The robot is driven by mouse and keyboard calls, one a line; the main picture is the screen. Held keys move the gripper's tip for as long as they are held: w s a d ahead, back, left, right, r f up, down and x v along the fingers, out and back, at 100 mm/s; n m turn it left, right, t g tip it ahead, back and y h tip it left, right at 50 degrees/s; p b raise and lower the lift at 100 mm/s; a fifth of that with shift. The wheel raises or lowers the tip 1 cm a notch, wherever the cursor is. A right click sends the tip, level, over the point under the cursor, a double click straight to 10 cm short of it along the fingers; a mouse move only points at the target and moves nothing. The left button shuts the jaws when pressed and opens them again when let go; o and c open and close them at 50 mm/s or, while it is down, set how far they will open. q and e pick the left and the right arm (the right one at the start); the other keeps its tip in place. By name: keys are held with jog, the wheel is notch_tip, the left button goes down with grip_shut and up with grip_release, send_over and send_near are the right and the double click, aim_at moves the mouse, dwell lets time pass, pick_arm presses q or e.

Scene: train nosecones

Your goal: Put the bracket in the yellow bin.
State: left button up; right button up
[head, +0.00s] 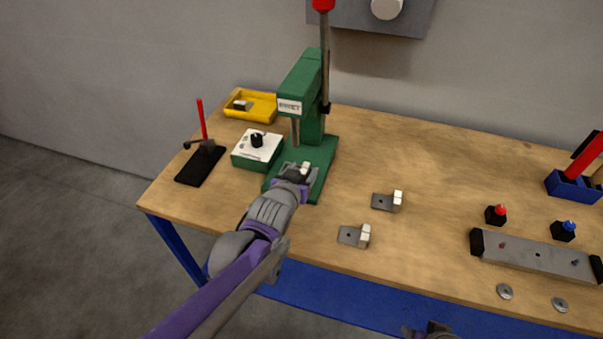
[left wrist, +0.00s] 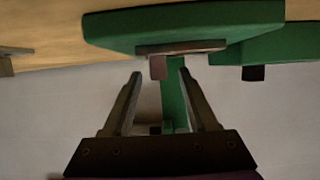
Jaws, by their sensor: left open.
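A bracket, a small grey plate with a pale upright block (head: 305,168), lies on the green base of the press. In the left wrist view the bracket (left wrist: 185,47) shows on the green base, just beyond my fingertips. My left gripper (head: 298,172) is open at this bracket, and its fingers (left wrist: 161,76) stand apart on either side of the block, without visible grip. The yellow bin (head: 264,102) is at the back left of the table, with one bracket (head: 240,105) inside. Two more brackets (head: 382,202) (head: 348,236) lie right of the press. My right gripper (head: 430,331) barely shows at the bottom edge.
The green press (head: 300,90) stands between my left gripper and the back wall. A green-and-white box with a black knob (head: 257,148) and a red-handled clamp on a black plate (head: 200,164) stand left. A grey bar fixture (head: 535,256) and knobs are at right. The back middle is clear.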

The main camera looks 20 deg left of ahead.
aim_at(307, 164)
pick_arm(q)
jog(key=x, duration=0.5)
jog(key=shift+w, duration=0.1)
grip_shut()
